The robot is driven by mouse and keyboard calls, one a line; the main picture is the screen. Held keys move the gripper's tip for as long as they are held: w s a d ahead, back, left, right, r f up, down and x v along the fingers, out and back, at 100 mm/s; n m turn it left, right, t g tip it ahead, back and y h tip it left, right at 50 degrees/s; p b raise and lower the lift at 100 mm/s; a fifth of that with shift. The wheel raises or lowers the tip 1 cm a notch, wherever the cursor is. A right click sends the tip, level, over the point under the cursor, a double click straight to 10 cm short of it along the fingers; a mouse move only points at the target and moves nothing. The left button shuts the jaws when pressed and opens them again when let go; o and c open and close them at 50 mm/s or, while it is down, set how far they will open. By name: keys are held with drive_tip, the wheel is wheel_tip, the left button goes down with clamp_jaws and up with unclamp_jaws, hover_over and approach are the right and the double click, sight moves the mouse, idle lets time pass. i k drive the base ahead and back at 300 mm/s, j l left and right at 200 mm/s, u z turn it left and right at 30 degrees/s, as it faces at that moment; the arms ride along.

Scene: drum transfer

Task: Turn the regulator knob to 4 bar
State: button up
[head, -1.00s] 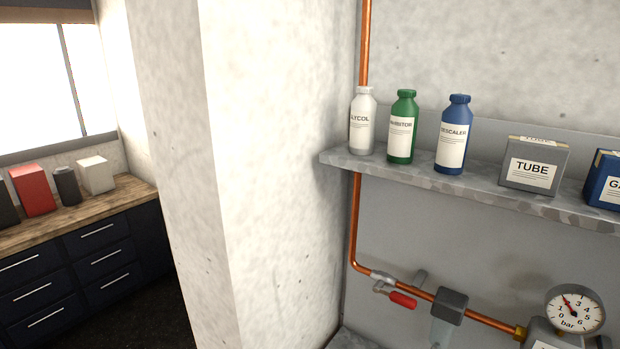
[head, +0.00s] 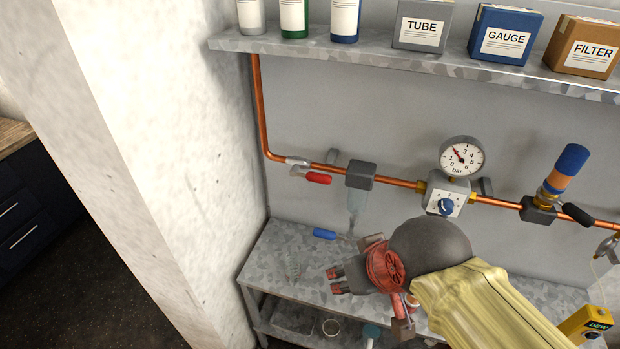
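The regulator (head: 445,197) is a pale block on the copper pipe, with a blue knob (head: 446,207) on its front face. Above it is the round pressure gauge (head: 462,158), marked 0 to 6 bar. Its needle points to the upper left, at about 2. My gripper (head: 338,280) is in front of the wall, lower left of the knob and well apart from it. It points left, over the grey bench, and nothing shows in it. Its fingertips are small and seen at an angle, so how far apart they are is unclear.
A red-handled valve (head: 316,178) and a filter bowl (head: 358,198) sit on the pipe left of the regulator. A blue and orange cylinder (head: 567,170) stands to the right. The shelf (head: 380,58) with bottles and boxes is above. The grey bench (head: 283,255) is below.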

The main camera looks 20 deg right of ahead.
sight(446, 205)
drive_tip(key=k+z, duration=0.1)
drive_tip(key=z, duration=1.1)
